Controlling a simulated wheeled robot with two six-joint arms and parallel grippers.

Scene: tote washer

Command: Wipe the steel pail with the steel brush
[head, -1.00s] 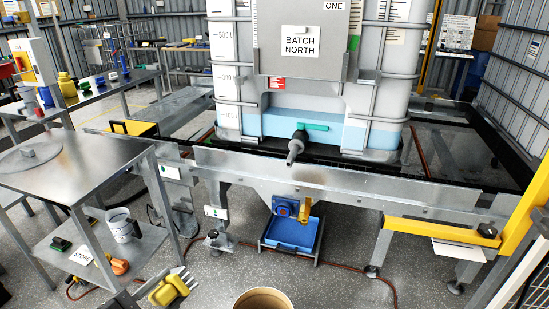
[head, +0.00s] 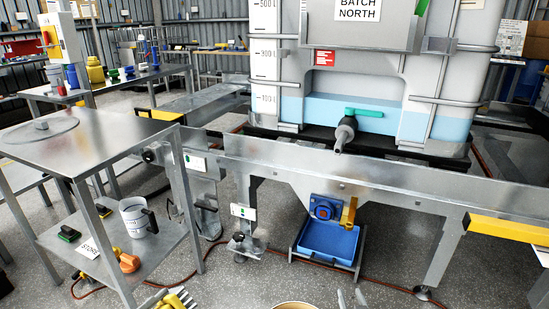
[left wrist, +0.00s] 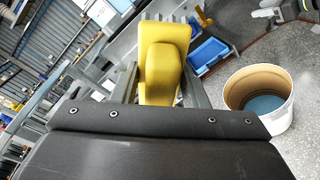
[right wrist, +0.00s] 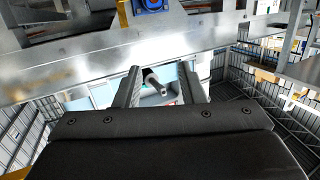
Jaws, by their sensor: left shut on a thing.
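The steel brush (head: 172,300), with a yellow body and grey bristles, shows at the bottom edge of the head view. My left gripper (left wrist: 160,85) is shut on its yellow body, which fills the gap between the fingers in the left wrist view. A round pail (left wrist: 281,116), pale outside and tan inside with a blue-grey bottom, stands on the floor to the right there. Only its rim (head: 296,306) shows in the head view. The brush is apart from it. My right gripper (head: 350,298) is open and empty, just right of the pail in the head view.
A steel table (head: 105,140) stands at left, with a white jug (head: 133,217) on its lower shelf. A long steel frame (head: 330,175) crosses ahead below a large tank (head: 350,110). A blue tray (head: 328,240) sits under it. A hose crosses the grey floor.

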